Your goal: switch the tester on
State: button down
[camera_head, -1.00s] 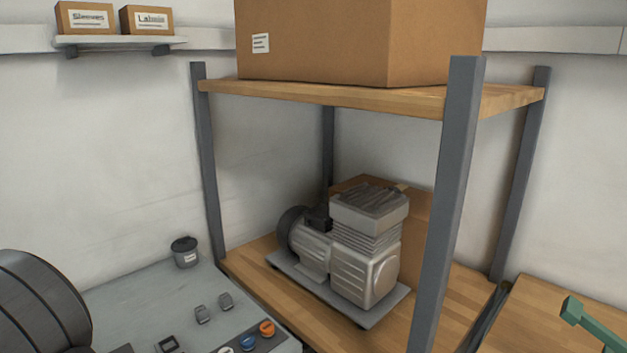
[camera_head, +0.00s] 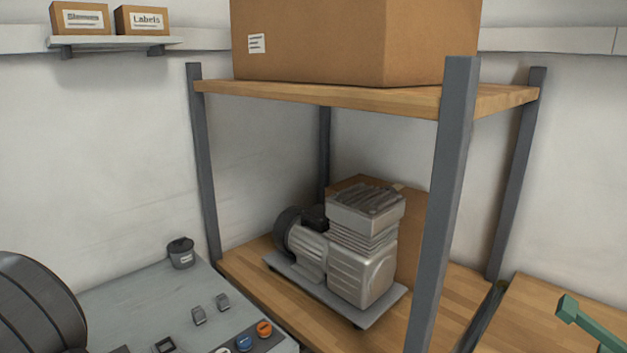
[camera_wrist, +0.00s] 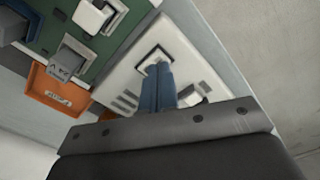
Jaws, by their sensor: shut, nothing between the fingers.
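In the wrist view my gripper (camera_wrist: 158,72) is shut, with blue fingers pressed together and nothing between them. Its tips are at a dark-framed square switch (camera_wrist: 154,57) on a pale panel (camera_wrist: 122,86), which looks like the tester. The fingers cover part of the switch, so I cannot tell its position or whether the tips touch it. A second pale switch (camera_wrist: 190,97) sits right of the fingers, and slots mark the panel's left side. In the head view the gripper does not show. A grey bench top (camera_head: 130,295) there carries small switches (camera_head: 199,316) and coloured buttons (camera_head: 264,329).
A green board (camera_wrist: 75,25) with grey connectors and an orange tray (camera_wrist: 52,92) lie left of the panel. In the head view a compressor (camera_head: 362,260) stands on a wooden rack, whose grey post (camera_head: 447,200) rises in front.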

jog(key=shift+f, duration=0.95)
dwell(0.6)
jog(key=shift+r, duration=3.5)
jog(key=shift+f, duration=3.5)
